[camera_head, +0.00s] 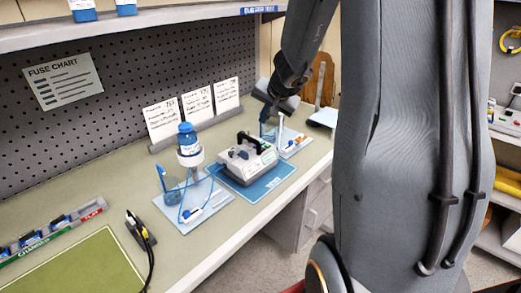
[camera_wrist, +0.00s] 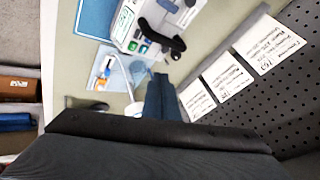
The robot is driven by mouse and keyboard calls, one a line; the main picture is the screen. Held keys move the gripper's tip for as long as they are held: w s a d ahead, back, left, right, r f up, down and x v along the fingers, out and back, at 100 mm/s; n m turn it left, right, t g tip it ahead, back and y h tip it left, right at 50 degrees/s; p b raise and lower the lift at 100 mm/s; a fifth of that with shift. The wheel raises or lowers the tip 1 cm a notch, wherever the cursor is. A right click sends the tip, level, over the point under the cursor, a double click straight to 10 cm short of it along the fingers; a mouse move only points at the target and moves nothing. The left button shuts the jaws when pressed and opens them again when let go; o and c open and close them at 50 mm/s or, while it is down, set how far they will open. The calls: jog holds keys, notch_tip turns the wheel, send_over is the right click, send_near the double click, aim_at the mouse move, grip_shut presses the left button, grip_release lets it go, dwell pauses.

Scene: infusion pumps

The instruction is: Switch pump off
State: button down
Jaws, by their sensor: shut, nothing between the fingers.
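The infusion pump (camera_head: 240,165) is a light grey box with a black handle on top. It stands on a blue mat (camera_head: 262,192) on the bench. In the wrist view the pump (camera_wrist: 128,28) shows at the top, with green and blue buttons and a dark handle. My gripper (camera_wrist: 160,80) is shut and empty, its dark blue fingers pointing towards the pump's side of the bench. In the head view my gripper (camera_head: 266,115) is behind and to the right of the pump, apart from it. I cannot read the pump's switch state.
A blue-capped bottle (camera_head: 188,147) stands over a pale tray (camera_head: 212,207) left of the pump. Another small tray (camera_head: 292,150) lies right of it. Written cards (camera_head: 197,103) stand behind. A green mat (camera_head: 75,270) and black cable tool (camera_head: 140,232) lie at front left.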

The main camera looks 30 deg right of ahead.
aim_at(263, 150)
jog(key=shift+a+f+b, duration=0.1)
jog(key=shift+f+b, duration=4.3)
jog(key=shift+b, duration=0.2)
jog(key=shift+w+f+b, duration=0.1)
jog(key=shift+f+b, duration=0.35)
jog(key=shift+b, duration=0.15)
jog(key=shift+s+a+f+b, duration=0.2)
jog(key=shift+f+b, duration=0.6)
jog(key=shift+r+p, duration=0.55)
jog(key=shift+r, duration=0.05)
jog(key=shift+w+d+r, duration=0.1)
jog(key=shift+r, duration=0.3)
